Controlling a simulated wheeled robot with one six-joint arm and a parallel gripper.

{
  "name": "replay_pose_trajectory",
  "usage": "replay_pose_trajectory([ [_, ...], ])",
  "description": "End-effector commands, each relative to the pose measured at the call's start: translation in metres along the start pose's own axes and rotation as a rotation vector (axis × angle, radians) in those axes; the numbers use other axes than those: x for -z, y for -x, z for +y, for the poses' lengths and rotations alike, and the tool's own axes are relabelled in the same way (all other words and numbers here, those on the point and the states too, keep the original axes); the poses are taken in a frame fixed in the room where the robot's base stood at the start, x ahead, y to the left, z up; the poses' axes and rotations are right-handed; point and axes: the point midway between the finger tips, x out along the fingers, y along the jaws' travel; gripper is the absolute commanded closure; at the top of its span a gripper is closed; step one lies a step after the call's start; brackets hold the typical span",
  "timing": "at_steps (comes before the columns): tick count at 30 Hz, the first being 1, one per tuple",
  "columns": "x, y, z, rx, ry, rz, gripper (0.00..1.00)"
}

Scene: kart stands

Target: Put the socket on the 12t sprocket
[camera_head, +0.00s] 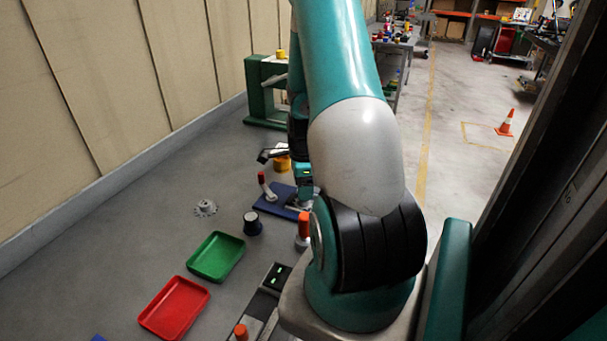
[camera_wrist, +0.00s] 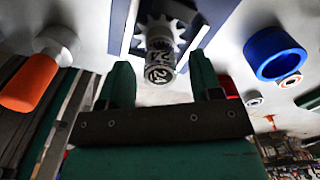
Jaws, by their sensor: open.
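In the wrist view a grey toothed sprocket (camera_wrist: 155,30) lies on a blue-edged plate, with a grey cylinder marked "24" (camera_wrist: 159,62), which looks like the socket, at its centre. Whether the cylinder is seated on the sprocket is unclear. My gripper (camera_wrist: 160,60) is open, its green fingers on either side of the cylinder with visible gaps. In the head view another toothed sprocket (camera_head: 205,208) lies flat on the grey table, left of the blue plate (camera_head: 276,203). I cannot read a tooth count on either.
Green (camera_head: 216,257) and red (camera_head: 174,308) trays lie in front. A green stand (camera_head: 262,95) is behind. The table's left side is clear.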

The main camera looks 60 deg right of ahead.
Motion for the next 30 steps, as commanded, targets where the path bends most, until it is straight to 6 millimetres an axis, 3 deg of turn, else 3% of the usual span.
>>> replay_pose_trajectory([
  [15,0.000,0.098,-0.001,0.007,0.000,0.000,0.41],
  [21,0.000,0.117,0.000,0.002,0.000,0.000,0.41],
  [26,-0.001,0.120,0.000,0.001,0.002,0.000,0.41],
  [28,-0.008,0.122,0.002,0.004,0.044,-0.006,0.41],
  [30,-0.030,0.129,0.009,0.012,0.168,-0.020,0.41],
])
